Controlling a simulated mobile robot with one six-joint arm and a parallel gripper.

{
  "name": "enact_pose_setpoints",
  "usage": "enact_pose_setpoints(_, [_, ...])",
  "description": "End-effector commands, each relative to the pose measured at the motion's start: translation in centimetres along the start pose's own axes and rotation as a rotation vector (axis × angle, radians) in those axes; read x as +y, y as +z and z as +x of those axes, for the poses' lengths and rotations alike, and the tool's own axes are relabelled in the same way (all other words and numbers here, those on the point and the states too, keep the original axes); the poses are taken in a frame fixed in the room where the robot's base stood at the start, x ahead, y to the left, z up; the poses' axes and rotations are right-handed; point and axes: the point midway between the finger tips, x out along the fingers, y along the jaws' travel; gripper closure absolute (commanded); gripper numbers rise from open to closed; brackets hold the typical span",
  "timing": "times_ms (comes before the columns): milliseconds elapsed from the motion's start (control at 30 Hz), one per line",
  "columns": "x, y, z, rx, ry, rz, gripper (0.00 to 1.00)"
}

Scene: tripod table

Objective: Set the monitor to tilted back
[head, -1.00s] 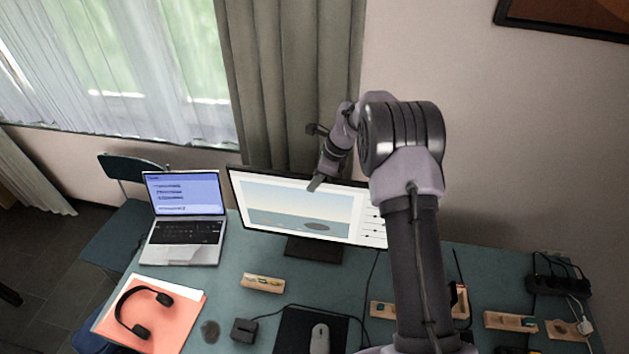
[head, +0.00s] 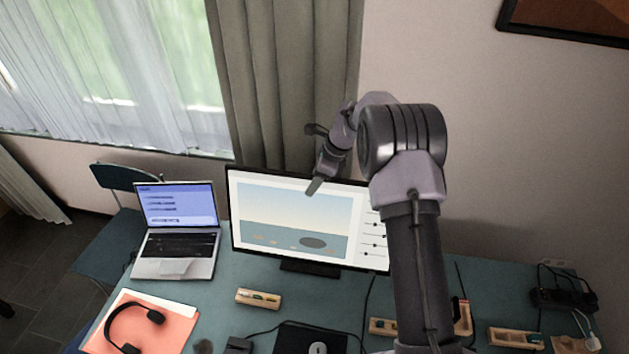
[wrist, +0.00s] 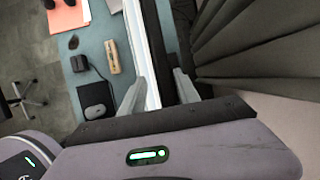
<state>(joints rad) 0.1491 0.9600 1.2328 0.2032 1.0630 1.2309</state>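The monitor (head: 290,215) stands at the back of the desk with its lit screen facing the head camera; it leans back somewhat. My gripper (head: 318,184) is at its top edge, with one finger showing in front of the screen. In the wrist view, my gripper (wrist: 161,84) has its fingers apart, one on each side of the monitor's upper edge (wrist: 151,62). The front finger is close to the screen; a gap shows between the other finger and the monitor's back.
A laptop (head: 178,245) stands to the left, headphones (head: 130,325) on an orange folder in front. A wooden tray (head: 258,299) and a mouse (head: 317,349) lie before the monitor. The curtain (head: 285,90) hangs close behind it. More wooden trays (head: 515,338) lie right.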

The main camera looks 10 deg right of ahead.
Motion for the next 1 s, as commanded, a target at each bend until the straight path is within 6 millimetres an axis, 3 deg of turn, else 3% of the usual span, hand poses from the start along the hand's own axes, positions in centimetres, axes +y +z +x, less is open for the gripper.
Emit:
enact_pose_setpoints(167, [-0.1,0.0,-2.3,0.000,-0.003,0.000,0.62])
enact_pose_setpoints(400, [-0.1,0.0,-10.5,0.000,-0.005,0.000,0.62])
enact_pose_setpoints(600, [0.0,0.0,-15.6,0.000,-0.004,0.000,0.62])
enact_pose_setpoints(733, [0.0,0.0,-17.2,0.000,-0.002,0.000,0.62])
enact_pose_setpoints(1000, [0.1,0.0,-17.5,0.000,-0.001,0.000,0.62])
